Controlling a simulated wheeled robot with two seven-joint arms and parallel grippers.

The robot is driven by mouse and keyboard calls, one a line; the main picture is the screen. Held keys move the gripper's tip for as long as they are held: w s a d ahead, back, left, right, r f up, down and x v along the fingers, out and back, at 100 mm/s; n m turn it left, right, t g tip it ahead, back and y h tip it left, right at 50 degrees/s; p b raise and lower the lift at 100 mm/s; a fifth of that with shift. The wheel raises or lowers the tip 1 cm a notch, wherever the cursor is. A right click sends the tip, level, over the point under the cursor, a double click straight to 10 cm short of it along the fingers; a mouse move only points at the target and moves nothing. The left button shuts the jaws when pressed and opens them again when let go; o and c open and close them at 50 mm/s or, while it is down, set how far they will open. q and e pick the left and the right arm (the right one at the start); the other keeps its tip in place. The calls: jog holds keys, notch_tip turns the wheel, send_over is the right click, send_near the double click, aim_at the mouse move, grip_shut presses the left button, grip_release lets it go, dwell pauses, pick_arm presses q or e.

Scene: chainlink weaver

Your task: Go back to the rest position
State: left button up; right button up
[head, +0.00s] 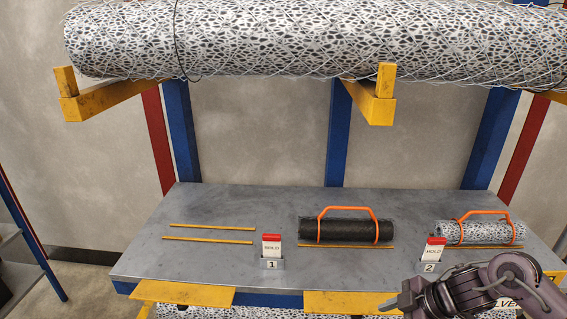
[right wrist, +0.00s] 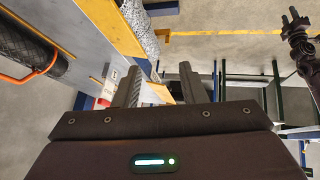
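My right gripper (head: 392,304) is at the bottom right of the head view, pointing left at the front edge of the grey table (head: 225,210). In the right wrist view its two fingers (right wrist: 160,88) stand apart with nothing clamped between them. My left arm is outside the head view. A dark arm, which looks like my left one, shows at the right edge of the right wrist view, with its small gripper end (right wrist: 293,17) at the top. Its fingers are too small to read.
A black mesh roll (head: 345,230) and a white mesh roll (head: 480,232), each with an orange handle, lie on the table. Two "MOLD" cards (head: 271,246) (head: 435,250) stand near its front. Yellow brackets (head: 375,103) hold a large mesh roll (head: 300,38) above. Bare floor (right wrist: 240,48) shows beyond the fingers.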

notch_tip(320, 180, down, 24)
jog(key=w+d+m+t+b, duration=0.1)
jog(key=w+m+t, duration=0.15)
jog(key=m, duration=0.55)
jog(key=s+d+f+m+h, duration=0.1)
jog(key=s+f+m+h, duration=0.1)
jog(key=s+f, duration=0.7)
jog(key=s+f+m+g+h, duration=0.1)
jog(key=s+f, duration=0.6)
jog(key=s, duration=0.4)
jog(key=s+a+f+m+g+h, duration=0.1)
jog(key=s+f+g+h, duration=0.1)
jog(key=s+f, duration=0.5)
jog(key=s+f+m+g+h+b, duration=0.1)
jog(key=s+f, duration=0.5)
jog(key=s, duration=0.8)
jog(key=shift+s+a+f+m+g, duration=0.3)
jog(key=shift+s+a+f+g, duration=0.1)
jog(key=shift+g, duration=0.15)
jog(key=shift+w, duration=0.1)
